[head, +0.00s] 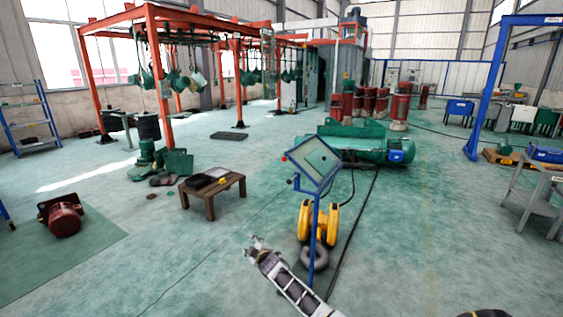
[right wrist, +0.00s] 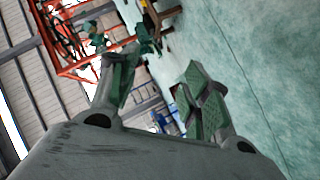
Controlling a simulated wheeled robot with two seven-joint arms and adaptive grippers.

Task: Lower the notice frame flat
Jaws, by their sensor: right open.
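The notice frame (head: 316,160) is a blue-edged panel with a pale greenish face, tilted on top of a thin blue post (head: 315,235). A small red part shows at its left edge. My right gripper (head: 256,241) is below and to the left of the frame, apart from it and from the post. In the right wrist view my right gripper (right wrist: 160,85) has its two green-padded fingers spread, with nothing between them. I cannot make out the notice frame in that view. My left gripper is not in view.
A yellow hoist block (head: 318,222) with a grey hook stands by the post. A low wooden table (head: 212,191) holding dark trays is to the left. A large green motor-like machine (head: 365,145) lies behind the frame. A dark cable runs along the floor at right.

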